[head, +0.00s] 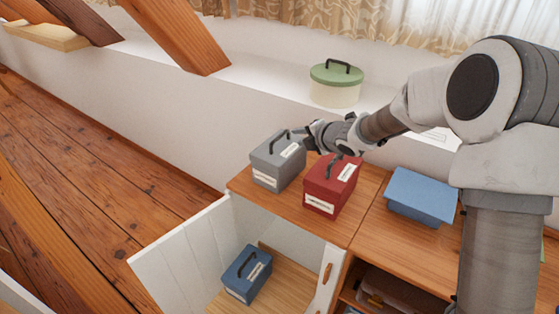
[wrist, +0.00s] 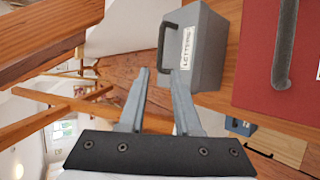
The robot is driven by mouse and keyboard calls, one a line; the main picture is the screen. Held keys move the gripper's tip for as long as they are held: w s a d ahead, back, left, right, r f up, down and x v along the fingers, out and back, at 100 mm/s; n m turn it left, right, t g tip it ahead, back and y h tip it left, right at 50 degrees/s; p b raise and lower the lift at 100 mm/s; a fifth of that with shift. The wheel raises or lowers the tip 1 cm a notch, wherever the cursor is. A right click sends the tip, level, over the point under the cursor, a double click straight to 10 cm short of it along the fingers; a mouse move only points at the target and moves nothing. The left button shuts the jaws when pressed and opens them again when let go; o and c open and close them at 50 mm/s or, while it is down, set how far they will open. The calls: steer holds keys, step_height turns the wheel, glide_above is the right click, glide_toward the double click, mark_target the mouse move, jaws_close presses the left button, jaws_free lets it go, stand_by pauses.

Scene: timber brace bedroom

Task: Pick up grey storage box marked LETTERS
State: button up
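The grey storage box (head: 278,165) stands upright at the left end of the wooden cabinet top, with a dark handle on its lid. In the wrist view the grey box (wrist: 208,50) shows a white label reading LETTERS. My gripper (head: 305,131) is beside the handle, reaching in from the right above the red box. In the wrist view my gripper (wrist: 158,73) is open, its two fingers apart. The handle (wrist: 164,45) lies just ahead of the fingertips, roughly in line with the gap. I cannot tell whether the fingertips touch it.
A red box (head: 327,186) stands close to the right of the grey box, below my arm. A blue box (head: 421,196) is farther right. Another blue box (head: 246,274) sits inside the open cabinet. A green-lidded round box (head: 336,84) stands on the white ledge behind.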

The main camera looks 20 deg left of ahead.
mark_target(280, 135)
steer(key=p+x, duration=0.1)
steer(key=x, duration=1.4)
steer(key=shift+r, duration=0.1)
steer(key=shift+c, duration=0.3)
jaws_close()
stand_by(0.9)
steer(key=shift+r, duration=0.25)
